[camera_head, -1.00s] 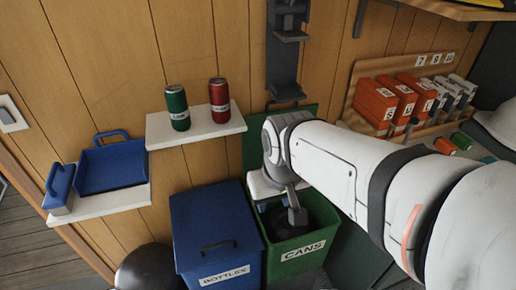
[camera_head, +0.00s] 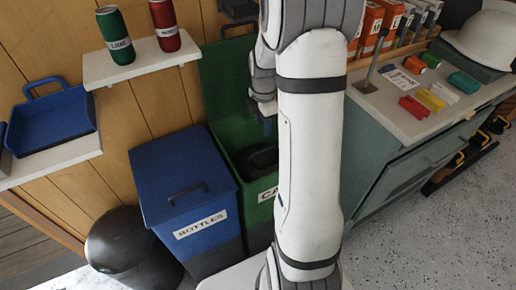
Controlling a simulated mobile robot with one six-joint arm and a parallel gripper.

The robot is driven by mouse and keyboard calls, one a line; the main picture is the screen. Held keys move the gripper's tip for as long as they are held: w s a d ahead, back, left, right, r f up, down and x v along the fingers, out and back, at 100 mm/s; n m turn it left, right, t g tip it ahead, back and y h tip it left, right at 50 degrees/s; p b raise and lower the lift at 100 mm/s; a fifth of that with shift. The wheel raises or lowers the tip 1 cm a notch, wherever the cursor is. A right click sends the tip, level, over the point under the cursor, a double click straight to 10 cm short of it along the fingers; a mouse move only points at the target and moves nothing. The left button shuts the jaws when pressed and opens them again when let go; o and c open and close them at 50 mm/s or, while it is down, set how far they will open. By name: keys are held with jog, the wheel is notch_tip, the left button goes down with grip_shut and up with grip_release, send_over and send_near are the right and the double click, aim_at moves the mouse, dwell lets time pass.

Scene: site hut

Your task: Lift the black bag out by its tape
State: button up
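The green bin labelled CANS (camera_head: 231,170) stands with its lid (camera_head: 222,85) raised against the wall. Inside it is a dark shape, the black bag (camera_head: 258,160), partly hidden by my white arm and the bin's front. I cannot make out the tape. My gripper (camera_head: 267,126) points down over the bin, above the dark bag, with a gap seeming to show between them. It is small, dark and partly covered by my arm, so its finger opening does not show.
A closed blue bin labelled BOTTLES (camera_head: 187,190) stands directly left of the green bin. A black round-topped bin (camera_head: 122,240) is further left. A shelf with two cans (camera_head: 138,62) hangs above. A teal workbench (camera_head: 400,175) stands to the right. Speckled floor is clear at lower right.

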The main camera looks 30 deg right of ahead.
aim_at(263, 150)
jog(key=shift+n, duration=0.3)
jog(key=f+b, duration=0.3)
jog(key=f, duration=0.1)
jog(key=f+b, duration=0.3)
jog(key=f, duration=0.2)
jog(key=f+b, duration=0.3)
jog(key=f, duration=0.1)
jog(key=shift+w+d+f, duration=0.15)
jog(key=shift+d+f, duration=0.1)
jog(key=shift+f, duration=0.15)
jog(key=shift+c, duration=0.6)
grip_shut()
